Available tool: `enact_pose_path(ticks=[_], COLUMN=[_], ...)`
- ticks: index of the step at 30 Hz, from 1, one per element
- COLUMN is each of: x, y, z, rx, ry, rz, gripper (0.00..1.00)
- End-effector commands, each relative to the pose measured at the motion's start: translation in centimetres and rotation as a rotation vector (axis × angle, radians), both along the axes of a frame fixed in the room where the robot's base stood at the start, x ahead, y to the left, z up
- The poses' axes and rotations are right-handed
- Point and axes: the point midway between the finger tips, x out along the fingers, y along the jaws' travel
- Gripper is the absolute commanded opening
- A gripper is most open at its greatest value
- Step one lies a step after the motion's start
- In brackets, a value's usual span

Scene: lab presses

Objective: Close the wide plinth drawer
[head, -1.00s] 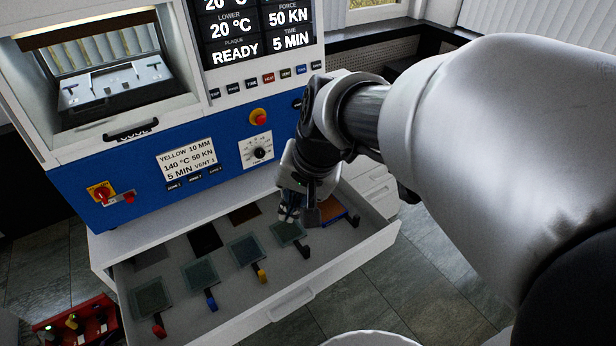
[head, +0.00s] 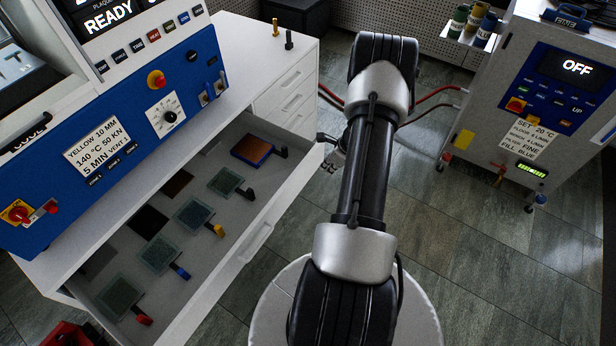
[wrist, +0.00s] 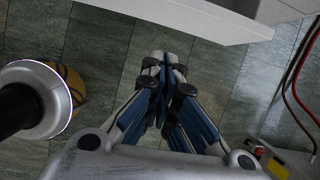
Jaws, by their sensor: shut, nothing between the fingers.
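The wide plinth drawer (head: 258,215) stands pulled out below the blue press panel in the head view. Its long white front with a recessed handle (head: 257,238) faces the floor in front. My gripper (head: 328,160) is just outside the drawer's far right corner, partly hidden by my arm. In the wrist view my gripper (wrist: 165,65) is shut and empty over the floor, with a white panel edge, likely the drawer front (wrist: 190,16), beyond the fingertips; no contact shows.
A white cabinet with small drawers (head: 292,100) stands behind the drawer's right end. A white unit with an OFF display (head: 560,90) stands at right, with red and dark hoses (head: 435,95). A red tray (head: 62,338) is at lower left. Tiled floor (head: 470,240) is open between.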

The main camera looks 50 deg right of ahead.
Motion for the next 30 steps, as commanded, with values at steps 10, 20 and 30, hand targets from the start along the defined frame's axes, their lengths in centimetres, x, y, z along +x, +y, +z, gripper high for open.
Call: enact_pose_path(ticks=[10, 20, 30], x=[0.1, 2.7, 6.6], y=[-0.2, 0.0, 0.3], z=[-4.4, -11.0, -10.6], rx=[0.019, 0.018, 0.016], ry=[0.007, 0.007, 0.005], rz=[-0.051, -0.050, -0.048], gripper=[0.00, 0.00, 0.00])
